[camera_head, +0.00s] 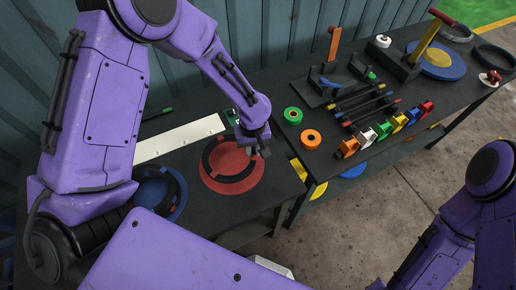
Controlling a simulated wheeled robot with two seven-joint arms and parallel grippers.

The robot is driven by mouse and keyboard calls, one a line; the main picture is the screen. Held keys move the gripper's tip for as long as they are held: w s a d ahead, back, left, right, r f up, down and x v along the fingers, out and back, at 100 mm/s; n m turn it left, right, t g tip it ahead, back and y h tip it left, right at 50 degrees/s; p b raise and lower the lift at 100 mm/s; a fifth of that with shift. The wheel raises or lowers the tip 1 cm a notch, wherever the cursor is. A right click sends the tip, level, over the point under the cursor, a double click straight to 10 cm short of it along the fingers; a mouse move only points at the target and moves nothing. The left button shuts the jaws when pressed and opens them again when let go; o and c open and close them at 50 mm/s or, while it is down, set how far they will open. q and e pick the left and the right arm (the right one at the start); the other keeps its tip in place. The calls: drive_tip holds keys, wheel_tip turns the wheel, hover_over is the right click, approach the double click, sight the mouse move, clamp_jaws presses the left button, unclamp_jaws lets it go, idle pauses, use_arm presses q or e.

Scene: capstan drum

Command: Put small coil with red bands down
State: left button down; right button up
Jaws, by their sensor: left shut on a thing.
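The small coil with red bands (237,187) is a black ring broken up by red bands. It lies over a round red disc (208,178) on the dark table, and I cannot tell whether it rests flat on the disc or is slightly above it. My left gripper (257,152) is at the coil's upper right edge, pointing down and shut on the coil. Its fingertips are small and partly hidden by the wrist. My right arm shows at the lower right, but its gripper is out of view.
A blue disc with another dark coil (177,181) lies to the left, partly behind my arm. A white bar (180,138) lies behind the red disc. A second table on the right holds a green ring (293,115), an orange ring (311,139), rods and several coloured blocks.

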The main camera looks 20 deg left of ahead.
use_arm(q)
drive_tip(key=shift+w+f, duration=0.1)
drive_tip(key=shift+f, duration=0.35)
drive_tip(key=f+b, duration=0.1)
drive_tip(key=b, duration=0.1)
drive_tip(key=f+b, duration=0.1)
drive_tip(key=f, duration=0.1)
drive_tip(key=shift+w+f+b, duration=0.2)
drive_tip(key=shift+w+b, duration=0.15)
drive_tip(key=shift+f, duration=0.1)
drive_tip(key=shift+r, duration=0.25)
drive_tip(key=shift+s, duration=0.2)
drive_tip(key=shift+f, duration=0.1)
drive_tip(key=c, duration=1.1)
unclamp_jaws()
drive_tip(key=shift+w, duration=0.1)
drive_tip(key=shift+o, duration=0.2)
